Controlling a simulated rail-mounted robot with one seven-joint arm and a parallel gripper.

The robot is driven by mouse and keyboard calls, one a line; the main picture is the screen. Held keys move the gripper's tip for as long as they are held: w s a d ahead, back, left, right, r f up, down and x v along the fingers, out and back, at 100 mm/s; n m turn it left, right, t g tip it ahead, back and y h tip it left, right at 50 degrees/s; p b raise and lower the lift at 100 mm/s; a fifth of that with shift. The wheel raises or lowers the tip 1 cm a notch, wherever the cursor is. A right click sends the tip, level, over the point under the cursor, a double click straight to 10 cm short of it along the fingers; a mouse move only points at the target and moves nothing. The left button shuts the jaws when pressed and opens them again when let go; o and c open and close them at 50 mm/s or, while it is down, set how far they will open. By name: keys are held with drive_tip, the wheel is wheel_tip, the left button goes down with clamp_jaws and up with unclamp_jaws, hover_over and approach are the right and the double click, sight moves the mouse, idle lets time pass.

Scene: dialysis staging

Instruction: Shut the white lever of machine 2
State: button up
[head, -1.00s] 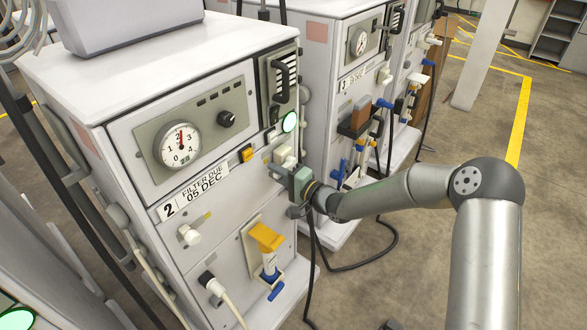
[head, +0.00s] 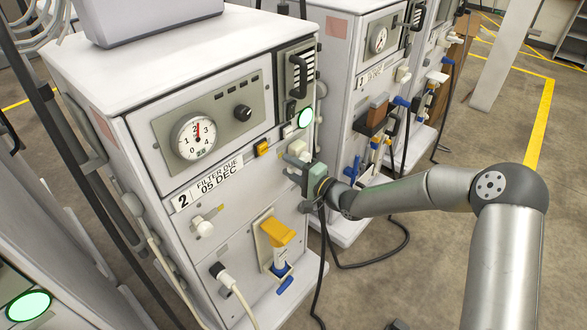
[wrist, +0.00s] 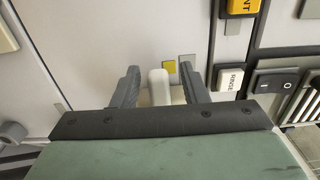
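Machine 2 (head: 150,130) is a white cabinet with a round gauge and a "2" label. My gripper (head: 297,167) is at the right part of its front, below the green light. In the wrist view, my gripper (wrist: 160,88) is open, with its dark fingers pointing at the panel. A white lever (wrist: 158,86) stands between the fingers, with a visible gap on each side. A yellow square (wrist: 169,66) and a grey square are on the panel beyond it. In the head view, my gripper partly hides this area, and I cannot tell the lever's exact angle.
A yellow button (head: 261,148) is left of the gripper. A yellow-handled fitting (head: 275,233) and a white plug with hose (head: 226,279) are lower on the front. A dark cable (head: 325,262) hangs below the gripper. Another machine (head: 365,85) stands behind.

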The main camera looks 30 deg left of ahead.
drive_tip(key=s+d, duration=0.3)
drive_tip(key=d, duration=1.4)
drive_tip(key=shift+b, duration=0.4)
drive_tip(key=shift+d, duration=0.1)
